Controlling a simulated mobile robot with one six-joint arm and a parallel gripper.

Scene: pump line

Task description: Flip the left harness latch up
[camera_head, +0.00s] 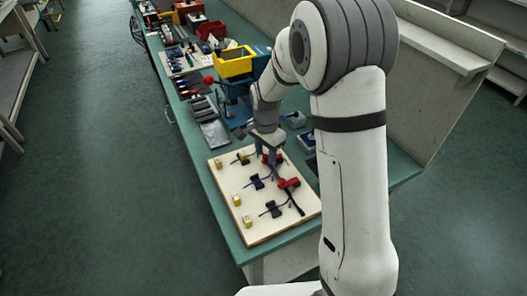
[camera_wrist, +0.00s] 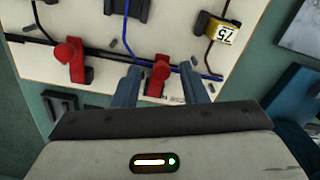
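In the wrist view, one latch (camera_wrist: 70,58) is to the left of my gripper, clear of the fingers. The other latch (camera_wrist: 159,74) shows between the two fingertips. My gripper (camera_wrist: 160,87) is open, with a finger on each side of that second latch; I cannot tell whether they touch it. In the head view, my gripper (camera_head: 267,152) points down at the far latch (camera_head: 274,159), partly hidden by it. The nearer latch (camera_head: 290,183) is uncovered.
A yellow bin (camera_head: 234,63) and several tools lie further along the green bench. An upright panel (camera_head: 440,85) borders its right side.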

